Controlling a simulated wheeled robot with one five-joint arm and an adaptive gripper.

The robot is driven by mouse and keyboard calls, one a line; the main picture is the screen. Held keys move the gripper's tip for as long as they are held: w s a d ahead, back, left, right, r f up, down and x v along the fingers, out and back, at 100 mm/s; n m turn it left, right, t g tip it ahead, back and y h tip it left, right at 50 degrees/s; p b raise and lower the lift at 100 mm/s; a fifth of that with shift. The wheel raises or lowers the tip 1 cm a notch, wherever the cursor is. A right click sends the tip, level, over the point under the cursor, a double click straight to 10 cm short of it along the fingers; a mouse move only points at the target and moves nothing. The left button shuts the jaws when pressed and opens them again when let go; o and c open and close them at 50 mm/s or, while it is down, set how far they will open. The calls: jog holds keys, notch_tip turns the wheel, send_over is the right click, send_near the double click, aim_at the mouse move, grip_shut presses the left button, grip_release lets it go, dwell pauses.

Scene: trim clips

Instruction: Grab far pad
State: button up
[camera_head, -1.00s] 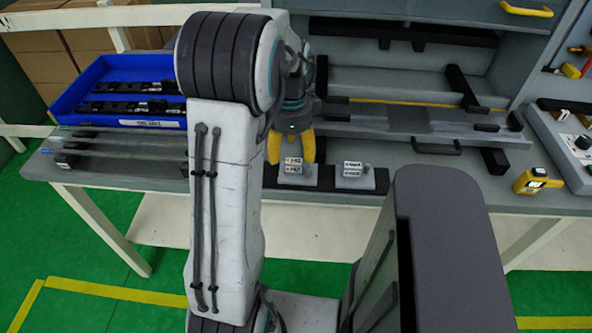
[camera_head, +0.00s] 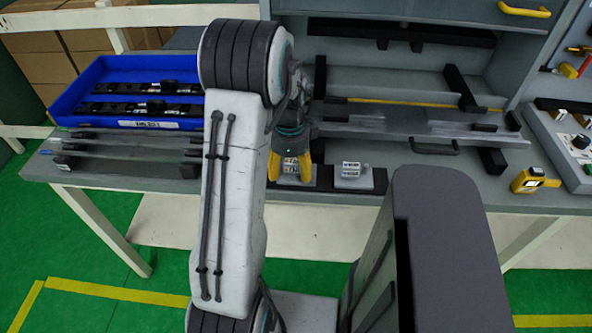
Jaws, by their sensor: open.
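Two small grey pads with white printed labels sit on a dark strip along the front of the bench. The left pad (camera_head: 290,167) lies between the yellow fingers of my gripper (camera_head: 290,171), which point down around it. The fingers are apart, one on each side of its label; whether they touch it is not clear. The right pad (camera_head: 353,176) stands uncovered to the right of my gripper. My arm hides part of the bench to the left of the left pad.
A blue tray (camera_head: 84,72) with dark parts stands at the left, with long strips (camera_head: 120,150) before it. Behind the pads is a long grey rail (camera_head: 400,122). A yellow device (camera_head: 536,181) lies at the right. My column blocks the lower right.

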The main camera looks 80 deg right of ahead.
jog(key=shift+f, duration=0.1)
jog(key=shift+c, duration=0.2)
grip_shut()
dwell(0.5)
